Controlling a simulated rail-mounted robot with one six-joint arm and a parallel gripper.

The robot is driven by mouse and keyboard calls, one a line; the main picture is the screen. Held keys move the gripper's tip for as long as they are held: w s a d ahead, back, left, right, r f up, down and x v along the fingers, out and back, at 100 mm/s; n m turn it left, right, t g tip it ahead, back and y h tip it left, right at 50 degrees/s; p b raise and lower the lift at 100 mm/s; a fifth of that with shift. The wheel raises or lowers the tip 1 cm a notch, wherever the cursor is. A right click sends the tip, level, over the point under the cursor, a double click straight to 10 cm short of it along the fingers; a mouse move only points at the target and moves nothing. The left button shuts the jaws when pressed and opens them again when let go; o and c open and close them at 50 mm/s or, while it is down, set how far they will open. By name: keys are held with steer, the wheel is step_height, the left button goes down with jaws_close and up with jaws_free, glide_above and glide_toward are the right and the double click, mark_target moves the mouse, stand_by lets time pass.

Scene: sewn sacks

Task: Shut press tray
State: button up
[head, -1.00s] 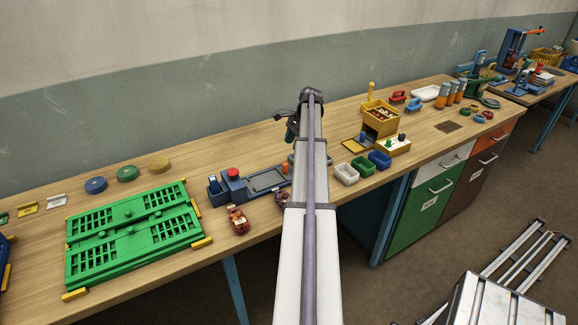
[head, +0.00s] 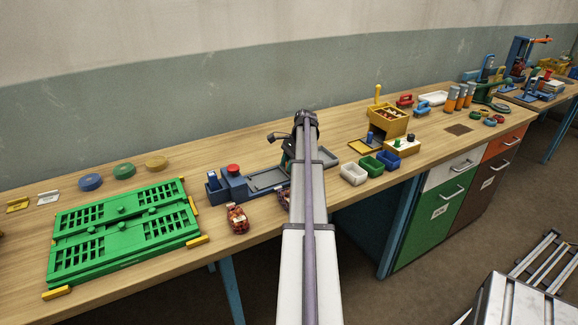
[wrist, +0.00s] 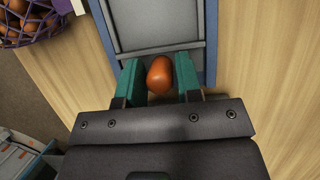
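The blue press (head: 233,184) with its red knob stands mid-bench in the head view. Its grey tray (head: 268,180) extends to the right, pulled out from the press. In the wrist view the grey tray (wrist: 160,25) has a blue rim, and an orange knob (wrist: 160,75) stands at its near end. My gripper (wrist: 159,76) is down at the tray end, its teal fingers on either side of the orange knob with a narrow gap showing. In the head view my arm hides the knob and most of the gripper (head: 288,160).
A mesh sack of orange things (head: 237,218) lies in front of the press, and another (wrist: 28,20) is left of the tray in the wrist view. A green panel (head: 125,232) lies to the left. Small white, green and blue bins (head: 354,173) stand to the right.

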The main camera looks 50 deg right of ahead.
mark_target(269, 178)
jaws_close()
steer(key=w+a, duration=0.1)
steer(key=a, duration=0.3)
steer(key=w+a, duration=0.1)
steer(key=a, duration=0.1)
steer(key=shift+w, duration=0.3)
steer(key=shift+o, duration=1.4)
jaws_free()
steer(key=shift+w+a, duration=0.1)
steer(key=shift+a, duration=0.05)
steer(key=shift+o, duration=0.5)
